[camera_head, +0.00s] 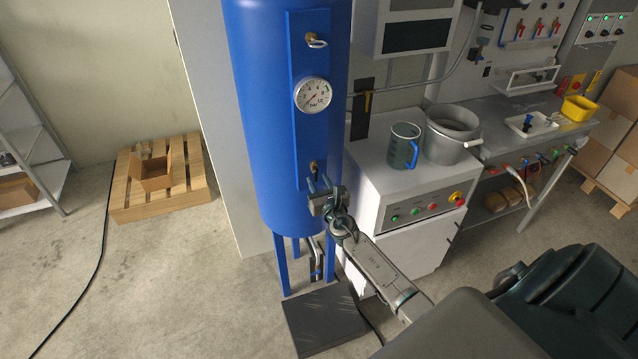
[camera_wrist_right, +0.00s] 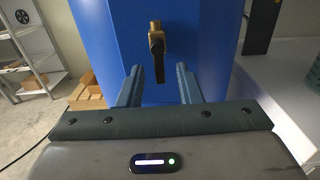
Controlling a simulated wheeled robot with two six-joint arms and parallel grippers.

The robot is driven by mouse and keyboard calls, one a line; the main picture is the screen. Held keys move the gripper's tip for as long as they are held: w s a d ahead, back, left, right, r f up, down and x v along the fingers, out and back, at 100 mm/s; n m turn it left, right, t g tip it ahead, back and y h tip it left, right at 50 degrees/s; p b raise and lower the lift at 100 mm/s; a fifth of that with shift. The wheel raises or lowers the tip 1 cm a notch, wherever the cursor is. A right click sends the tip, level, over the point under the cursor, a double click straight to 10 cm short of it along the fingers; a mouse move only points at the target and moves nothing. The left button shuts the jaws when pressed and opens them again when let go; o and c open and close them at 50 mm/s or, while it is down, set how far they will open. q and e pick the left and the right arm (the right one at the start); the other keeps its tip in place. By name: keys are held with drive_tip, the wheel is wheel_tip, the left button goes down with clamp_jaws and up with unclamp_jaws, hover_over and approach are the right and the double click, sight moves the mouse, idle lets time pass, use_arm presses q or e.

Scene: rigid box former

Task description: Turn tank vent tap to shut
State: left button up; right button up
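The blue tank (camera_head: 288,120) stands upright with a flat blue panel (camera_head: 300,140) down its front. A small brass tap (camera_head: 314,166) sits low on this panel, partly hidden by my right gripper in the head view. In the right wrist view the brass tap (camera_wrist_right: 156,38) shows clearly, with its dark lever (camera_wrist_right: 159,70) pointing straight down. My right gripper (camera_head: 319,186) is just below and in front of the tap. In the wrist view its two fingers (camera_wrist_right: 160,80) are apart, with the lever's lower end showing between them; I see no contact. My left gripper is not in view.
A pressure gauge (camera_head: 313,96) and an upper brass fitting with a ring (camera_head: 316,41) are above on the panel. A grey cabinet (camera_head: 410,190) with a mug (camera_head: 402,146) and a bucket (camera_head: 453,133) stands close on the right. Open floor lies to the left.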

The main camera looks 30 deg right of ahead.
clamp_jaws()
drive_tip(key=shift+a, duration=0.1)
drive_tip(key=m, duration=0.1)
drive_tip(key=m+b, duration=0.1)
drive_tip(key=m, duration=0.1)
drive_tip(key=shift+a, duration=0.3)
drive_tip(key=m, duration=0.2)
drive_tip(key=m+b, duration=0.1)
drive_tip(key=shift+w+a+r+m, duration=0.15)
drive_tip(key=shift+a+m, duration=0.2)
drive_tip(key=shift+m, duration=0.05)
drive_tip(key=m, duration=0.1)
drive_tip(key=m+b, duration=0.1)
drive_tip(key=m, duration=0.1)
drive_tip(key=r+m+b, duration=0.1)
drive_tip(key=m, duration=0.1)
drive_tip(key=shift+w+a, duration=0.1)
drive_tip(key=shift+a, duration=0.3)
drive_tip(key=shift+a+r+m+b, duration=0.1)
drive_tip(key=shift+r+m+b, duration=0.15)
drive_tip(key=shift+m, duration=0.8)
drive_tip(key=shift+r+m+b, duration=0.2)
drive_tip(key=shift+m+b, duration=0.1)
drive_tip(key=shift+m, duration=0.7)
drive_tip(key=shift+a+r+m+b, duration=0.1)
drive_tip(key=shift+r+m+b, duration=0.15)
drive_tip(key=shift+m, duration=0.8)
